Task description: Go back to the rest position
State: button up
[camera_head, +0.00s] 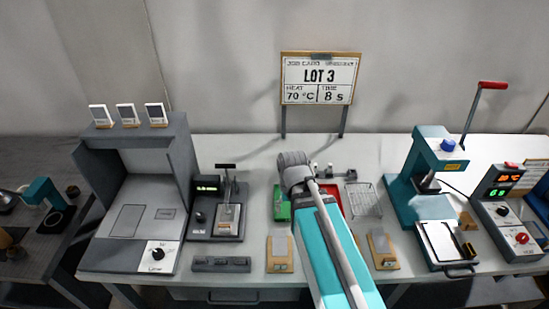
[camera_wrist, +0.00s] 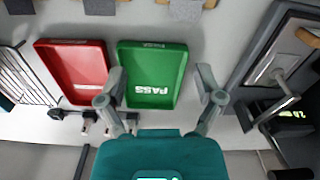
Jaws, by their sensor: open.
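My gripper (camera_wrist: 160,88) is open in the wrist view, its two grey fingers spread apart with nothing between them. It hangs above the bench by the green tray marked PASS (camera_wrist: 152,92), which looks empty. In the head view my teal arm reaches forward over the middle of the bench, and its grey wrist hides the fingers. The green tray (camera_head: 281,205) shows in part just left of my wrist there. A red tray (camera_wrist: 77,70) lies beside the green one and also looks empty.
A job card (camera_head: 319,78) reading LOT 3, 70 °C, 8 s stands at the back. A grey booth (camera_head: 140,200) and a black device (camera_head: 217,205) are on the left. A teal press (camera_head: 425,180), a control box (camera_head: 507,215) and a wire rack (camera_head: 364,199) are on the right.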

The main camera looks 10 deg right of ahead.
jog(key=s+d, duration=0.2)
jog(key=d, duration=0.1)
